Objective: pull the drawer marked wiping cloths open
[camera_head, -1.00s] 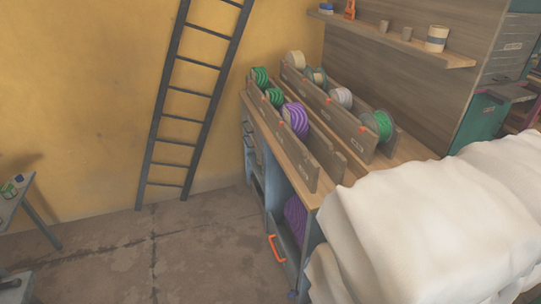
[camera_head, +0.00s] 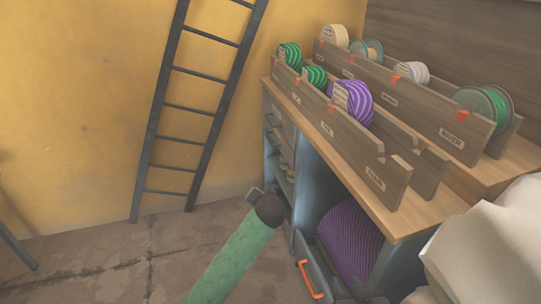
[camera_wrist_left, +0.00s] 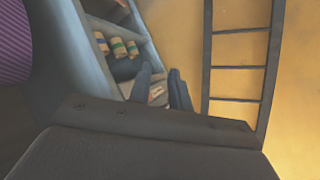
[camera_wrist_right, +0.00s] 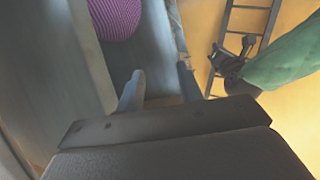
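The cabinet has two dark-handled drawer fronts (camera_head: 279,128) at its far end, above an open shelf; I cannot read their labels. A lower grey panel with an orange handle (camera_head: 311,281) is nearer. My left gripper (camera_head: 255,195) is in front of the cabinet beside the shelf, its fingertips hidden in the head view. In the left wrist view its fingers (camera_wrist_left: 162,84) are apart and empty, toward the shelf. My right gripper's fingers (camera_wrist_right: 158,85) are apart and empty near the purple roll's compartment; in the head view this gripper is hard to make out.
A purple roll (camera_head: 348,240) fills the compartment behind the orange-handled panel. Spools in wooden racks (camera_head: 345,150) stand on the worktop. A ladder (camera_head: 190,105) leans on the yellow wall. White cloth (camera_head: 490,245) covers something at the right.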

